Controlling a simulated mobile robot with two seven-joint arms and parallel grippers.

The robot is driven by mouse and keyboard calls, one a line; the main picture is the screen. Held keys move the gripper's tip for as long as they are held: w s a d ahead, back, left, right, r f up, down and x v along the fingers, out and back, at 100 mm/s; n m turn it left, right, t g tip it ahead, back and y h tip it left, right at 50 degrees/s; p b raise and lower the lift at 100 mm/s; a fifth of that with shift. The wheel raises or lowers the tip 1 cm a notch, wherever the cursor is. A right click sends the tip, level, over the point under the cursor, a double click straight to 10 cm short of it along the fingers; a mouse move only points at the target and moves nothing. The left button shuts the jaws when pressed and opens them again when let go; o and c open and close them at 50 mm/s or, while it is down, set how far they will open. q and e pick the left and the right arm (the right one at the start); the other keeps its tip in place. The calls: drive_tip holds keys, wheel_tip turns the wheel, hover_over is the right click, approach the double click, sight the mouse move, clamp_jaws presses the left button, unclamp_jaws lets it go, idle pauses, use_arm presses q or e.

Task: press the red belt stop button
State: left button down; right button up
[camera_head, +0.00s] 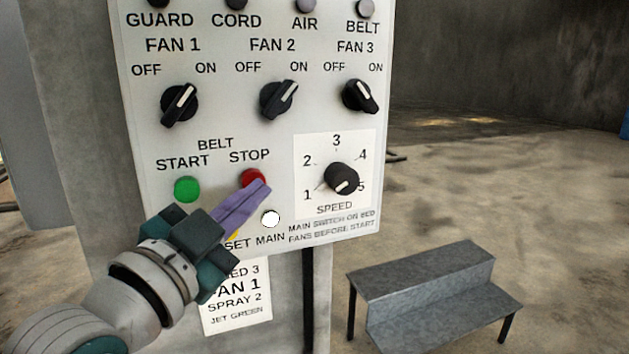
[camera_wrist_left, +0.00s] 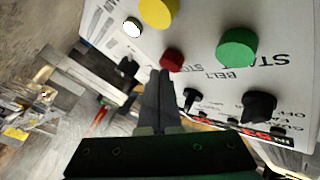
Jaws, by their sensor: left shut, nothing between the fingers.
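The red belt stop button (camera_head: 252,177) is on the white control panel (camera_head: 200,60), under the word STOP. My left gripper (camera_head: 262,186) is shut and empty, with its purple fingertips at the lower right edge of the button, covering part of it. In the left wrist view the red button (camera_wrist_left: 172,59) shows just beyond the tips of the shut fingers (camera_wrist_left: 163,75). I cannot tell whether they touch it. My right gripper is not in view.
The green start button (camera_head: 187,188) is left of the red one. A white button (camera_head: 270,219) is below right, and the speed knob (camera_head: 341,178) is to the right. A yellow button (camera_wrist_left: 159,12) shows in the wrist view. A grey metal step (camera_head: 425,295) stands on the floor.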

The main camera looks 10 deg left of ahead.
use_arm(q)
drive_tip(key=shift+w+a, duration=0.2)
drive_tip(key=shift+w, duration=0.15)
idle(0.4)
drive_tip(key=shift+s, duration=0.1)
drive_tip(key=shift+s+d+p, duration=0.4)
drive_tip(key=shift+s+d, duration=0.1)
drive_tip(key=shift+s, duration=0.15)
drive_tip(key=shift+s+d+p, duration=0.6)
drive_tip(key=shift+s+d, duration=0.1)
drive_tip(key=shift+s, duration=0.35)
drive_tip(key=shift+s+d+p, duration=0.55)
drive_tip(key=shift+s+d, duration=0.15)
drive_tip(key=shift+s, duration=0.35)
